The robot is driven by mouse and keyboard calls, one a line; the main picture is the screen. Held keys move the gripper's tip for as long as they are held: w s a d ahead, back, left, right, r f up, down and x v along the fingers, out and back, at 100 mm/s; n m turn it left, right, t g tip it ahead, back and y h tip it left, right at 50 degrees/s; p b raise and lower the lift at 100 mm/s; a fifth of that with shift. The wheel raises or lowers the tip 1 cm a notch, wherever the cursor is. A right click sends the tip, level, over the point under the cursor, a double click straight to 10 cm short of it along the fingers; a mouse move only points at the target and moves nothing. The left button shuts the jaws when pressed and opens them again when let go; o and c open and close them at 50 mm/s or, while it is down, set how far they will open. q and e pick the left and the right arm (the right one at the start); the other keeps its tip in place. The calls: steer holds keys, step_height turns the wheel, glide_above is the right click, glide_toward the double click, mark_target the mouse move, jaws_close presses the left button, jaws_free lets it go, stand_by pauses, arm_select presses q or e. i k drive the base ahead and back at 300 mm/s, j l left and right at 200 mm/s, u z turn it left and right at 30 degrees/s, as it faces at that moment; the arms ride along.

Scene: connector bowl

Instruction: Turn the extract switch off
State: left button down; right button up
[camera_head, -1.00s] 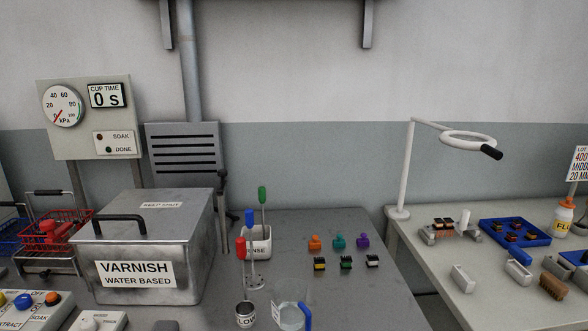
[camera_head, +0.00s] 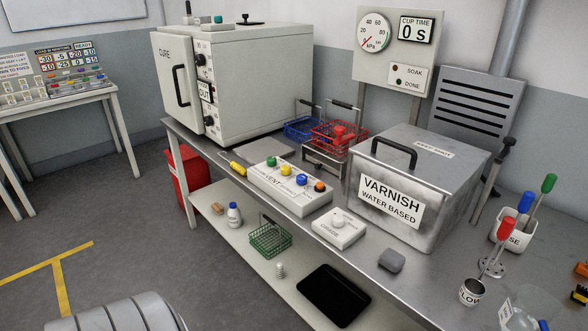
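A white switch box (camera_head: 290,188) lies on the metal bench in front of the cure oven. It carries a green knob (camera_head: 271,161), a yellow knob (camera_head: 285,169), a blue knob (camera_head: 301,180) and an orange button (camera_head: 319,186). VENT is readable on its front; the other labels are too small to read now. In the earlier view EXTRACT stands below the blue knob. Whether that switch is on or off cannot be told. Neither of my grippers is in view.
The cure oven (camera_head: 240,85) stands behind left, the varnish tank (camera_head: 415,180) to the right. A screwdriver (camera_head: 236,162) lies left of the box, a white single-knob box (camera_head: 338,228) right of it. Red (camera_head: 340,136) and blue (camera_head: 302,130) baskets stand behind.

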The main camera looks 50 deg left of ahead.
mark_target(301, 178)
steer(key=u, duration=1.5)
